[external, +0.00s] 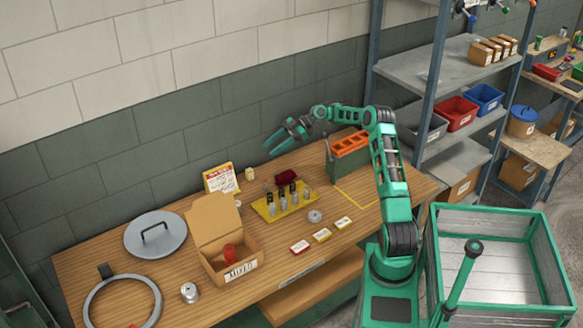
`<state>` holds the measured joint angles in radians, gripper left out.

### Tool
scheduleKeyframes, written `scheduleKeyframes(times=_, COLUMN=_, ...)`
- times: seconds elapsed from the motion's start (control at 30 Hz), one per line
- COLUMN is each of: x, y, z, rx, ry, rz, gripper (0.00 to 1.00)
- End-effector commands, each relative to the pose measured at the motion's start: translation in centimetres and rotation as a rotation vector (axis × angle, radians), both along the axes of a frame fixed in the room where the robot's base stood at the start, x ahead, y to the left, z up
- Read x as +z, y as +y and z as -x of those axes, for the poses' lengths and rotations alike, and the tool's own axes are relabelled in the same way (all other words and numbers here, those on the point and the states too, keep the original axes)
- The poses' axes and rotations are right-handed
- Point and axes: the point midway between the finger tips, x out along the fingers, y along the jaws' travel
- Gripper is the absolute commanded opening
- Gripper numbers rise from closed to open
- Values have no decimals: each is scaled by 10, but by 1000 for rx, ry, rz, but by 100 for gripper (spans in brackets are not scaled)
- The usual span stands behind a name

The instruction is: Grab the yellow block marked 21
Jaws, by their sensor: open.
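Two small yellow blocks with pale labelled tops lie flat on the wooden table, one (322,235) in the middle of a short row and one (344,222) at its right end. The markings are too small to read, so I cannot tell which is 21. A red block (300,246) with a pale top lies at the left end of the row. My gripper (271,149) is open and empty, raised above the back of the table, well above and behind the blocks. Its fingers point left and down.
Behind the row stands a yellow tray (268,211) with several upright cylinders. A grey ring (315,216) lies between. An open cardboard box (217,272) is to the left. A green machine with an orange top (350,143) stands behind right. The table front is clear.

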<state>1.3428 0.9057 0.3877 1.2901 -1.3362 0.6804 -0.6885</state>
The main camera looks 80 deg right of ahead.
Motion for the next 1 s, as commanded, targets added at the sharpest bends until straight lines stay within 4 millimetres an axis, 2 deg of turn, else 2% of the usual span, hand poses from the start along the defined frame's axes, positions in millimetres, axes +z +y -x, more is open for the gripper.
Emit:
scheduleKeyframes(times=0.03, x=-15, y=2, z=-1, rx=2, ry=3, rz=-4, gripper=45)
scheduleKeyframes(times=0.23, x=-51, y=2, z=-1, rx=1, ry=2, rz=-1, gripper=45)
scheduleKeyframes(times=0.37, x=-56, y=7, z=-7, rx=4, ry=2, rz=1, gripper=45)
scheduleKeyframes(times=0.7, x=-73, y=33, z=-39, rx=3, ry=2, rz=2, gripper=45)
scheduleKeyframes(times=0.87, x=-76, y=38, z=-45, rx=2, ry=4, rz=2, gripper=45)
scheduleKeyframes(times=1.0, x=-80, y=47, z=-57, rx=4, ry=2, rz=1, gripper=45)
